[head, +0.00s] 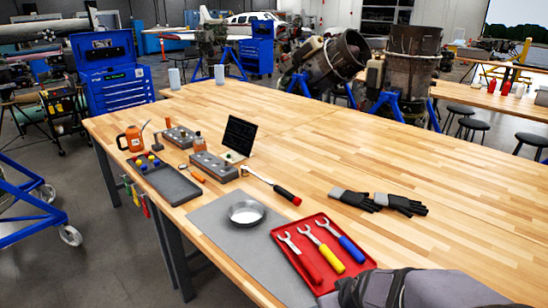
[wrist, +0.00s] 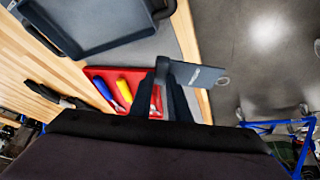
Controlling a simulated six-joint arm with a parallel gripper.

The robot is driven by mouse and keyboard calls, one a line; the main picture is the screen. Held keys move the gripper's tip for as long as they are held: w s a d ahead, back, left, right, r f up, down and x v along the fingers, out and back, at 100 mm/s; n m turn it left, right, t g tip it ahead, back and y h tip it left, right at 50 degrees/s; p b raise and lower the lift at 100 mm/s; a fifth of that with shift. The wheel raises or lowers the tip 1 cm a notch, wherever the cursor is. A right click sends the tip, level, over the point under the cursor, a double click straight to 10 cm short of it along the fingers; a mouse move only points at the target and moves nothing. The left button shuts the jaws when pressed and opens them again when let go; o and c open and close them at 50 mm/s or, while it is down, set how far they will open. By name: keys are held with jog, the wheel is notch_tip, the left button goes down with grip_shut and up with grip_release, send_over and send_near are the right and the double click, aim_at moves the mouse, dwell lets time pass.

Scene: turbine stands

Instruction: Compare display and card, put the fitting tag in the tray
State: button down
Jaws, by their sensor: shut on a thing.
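My gripper (wrist: 168,85) is shut on a dark grey-blue tag (wrist: 205,75) with small pale lettering and a ring at its right end. The lettering is too small to read. In the head view my arm enters at the bottom right, and the tag is not visible there. A black display (head: 240,135) stands tilted on the table; its text is unreadable. A small pale piece (head: 233,157) lies at its foot; I cannot tell whether it is the card. A dark tray (head: 178,190) lies at the left table edge, with coloured pieces at its far end.
A red tray (head: 276,235) with several wrenches lies on the grey mat (head: 215,228), beside a round metal dish (head: 247,205). A red-handled tool (head: 285,193) and dark gloves (head: 405,204) lie farther back. An orange can (head: 132,140) stands left. The right tabletop is clear.

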jog(key=shift+d, duration=0.15)
jog(key=w+d+n+y+p, duration=0.1)
jog(key=d+n, duration=0.2)
jog(key=d, duration=0.8)
jog(key=w+d+n+g+y+p, duration=0.1)
jog(key=d+n+p, duration=0.1)
jog(key=d, duration=0.8)
jog(key=shift+w+d+r+n+y, duration=0.25)
jog(key=shift+d+r+n+y, duration=0.15)
jog(key=shift+r+n, duration=0.1)
jog(key=shift+a+f, duration=0.1)
jog(key=shift+f, duration=0.05)
jog(key=shift+f+b, duration=1.95)
jog(key=shift+f, duration=1.8)
notch_tip(320, 180, down, 3)
jog(key=b, duration=0.3)
jog(key=shift+r+b, duration=0.2)
jog(key=shift+b, duration=0.1)
